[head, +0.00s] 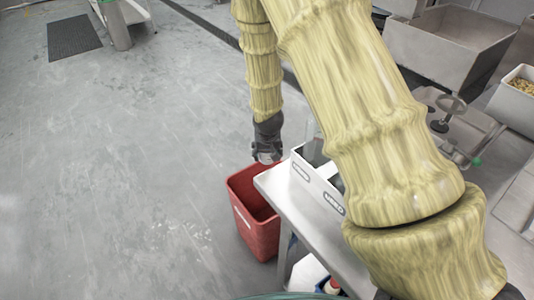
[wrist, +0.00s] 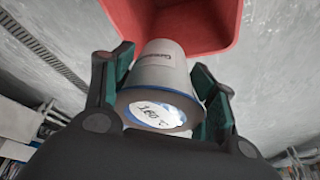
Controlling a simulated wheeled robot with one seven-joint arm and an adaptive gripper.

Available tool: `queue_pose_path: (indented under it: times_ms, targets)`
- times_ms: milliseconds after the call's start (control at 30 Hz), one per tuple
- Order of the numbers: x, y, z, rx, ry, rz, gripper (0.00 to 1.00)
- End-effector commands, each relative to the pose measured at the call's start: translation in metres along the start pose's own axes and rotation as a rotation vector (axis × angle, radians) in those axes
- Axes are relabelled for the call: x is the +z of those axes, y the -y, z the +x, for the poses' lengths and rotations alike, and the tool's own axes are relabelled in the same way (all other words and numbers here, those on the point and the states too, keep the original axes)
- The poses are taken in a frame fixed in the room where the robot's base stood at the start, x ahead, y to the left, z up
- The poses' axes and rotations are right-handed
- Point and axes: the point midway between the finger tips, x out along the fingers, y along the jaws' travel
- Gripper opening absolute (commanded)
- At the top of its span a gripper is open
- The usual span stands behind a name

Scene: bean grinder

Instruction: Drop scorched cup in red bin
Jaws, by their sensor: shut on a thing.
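My gripper (head: 267,150) hangs down above the far side of the red bin, near the table corner. In the wrist view my gripper (wrist: 163,78) has its green-padded fingers closed on either side of a pale grey cup (wrist: 160,62). The red bin (head: 259,238) stands on the floor, open at the top. In the wrist view the red bin (wrist: 185,22) shows just beyond the cup; whether the cup is fully over the opening I cannot tell.
A metal table (head: 300,215) stands right beside the bin, its corner close to the bin's rim. White labelled containers (head: 316,188) stand on it near that edge. A steel basin (head: 447,45) is at the back right. The floor (head: 110,170) left of the bin is clear.

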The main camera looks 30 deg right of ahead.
Motion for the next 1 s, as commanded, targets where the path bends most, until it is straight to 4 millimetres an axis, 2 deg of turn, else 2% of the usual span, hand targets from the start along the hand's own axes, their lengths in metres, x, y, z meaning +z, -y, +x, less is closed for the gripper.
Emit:
queue_pose_path:
  times_ms: [500,867,900,1000]
  targets:
    - [0.018,0.000,0.048,0.000,0.000,0.000,0.15]
    - [0.019,0.000,0.050,0.000,0.000,0.000,0.15]
    - [0.019,0.000,0.050,0.000,0.000,0.000,0.61]
    - [0.019,0.000,0.050,0.000,0.000,0.000,0.79]
